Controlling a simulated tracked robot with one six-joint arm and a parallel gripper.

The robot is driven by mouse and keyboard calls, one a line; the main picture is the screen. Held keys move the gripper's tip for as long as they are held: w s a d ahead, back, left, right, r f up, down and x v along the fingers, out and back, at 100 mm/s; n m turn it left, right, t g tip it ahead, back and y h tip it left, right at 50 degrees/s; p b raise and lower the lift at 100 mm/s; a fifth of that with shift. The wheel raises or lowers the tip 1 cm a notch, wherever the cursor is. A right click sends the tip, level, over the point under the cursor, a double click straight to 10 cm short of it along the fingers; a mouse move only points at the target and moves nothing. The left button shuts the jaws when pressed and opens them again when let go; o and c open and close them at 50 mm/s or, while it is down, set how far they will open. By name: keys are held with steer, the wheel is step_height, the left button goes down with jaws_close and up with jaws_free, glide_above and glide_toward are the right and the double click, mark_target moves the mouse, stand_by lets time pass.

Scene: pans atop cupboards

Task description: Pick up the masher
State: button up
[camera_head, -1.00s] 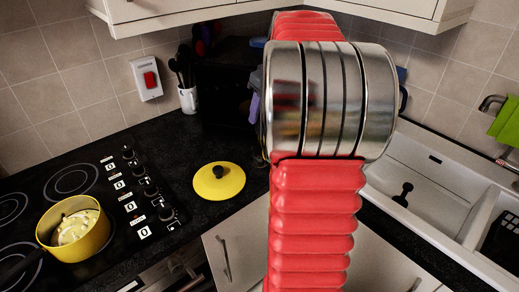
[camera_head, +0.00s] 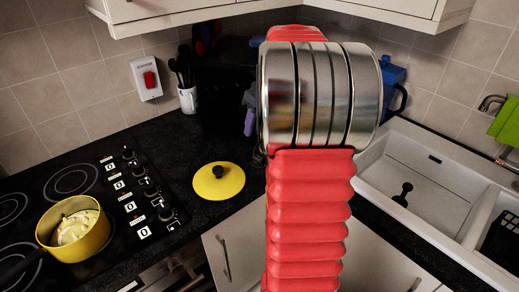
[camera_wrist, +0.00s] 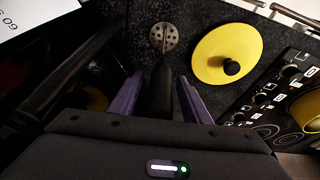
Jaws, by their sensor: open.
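The masher (camera_wrist: 163,38) shows in the wrist view, with a round, perforated metal head over the black worktop. Its dark handle runs down toward my gripper (camera_wrist: 160,97). The two purple fingers are open, one on each side of the handle as seen from the wrist. I see no clear contact, and the height of the fingers over the handle cannot be told. In the head view one purple fingertip (camera_head: 250,122) shows left of my arm; the arm hides the masher there.
A yellow lid (camera_head: 219,181) lies on the worktop, also in the wrist view (camera_wrist: 223,52). A yellow pan (camera_head: 74,229) stands on the hob at left. A mug of utensils (camera_head: 188,99) is at the back. A blue jug (camera_head: 393,85) and white sink (camera_head: 416,185) are at right.

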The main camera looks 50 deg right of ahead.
steer(key=shift+c, duration=0.3)
jaws_close()
stand_by(0.6)
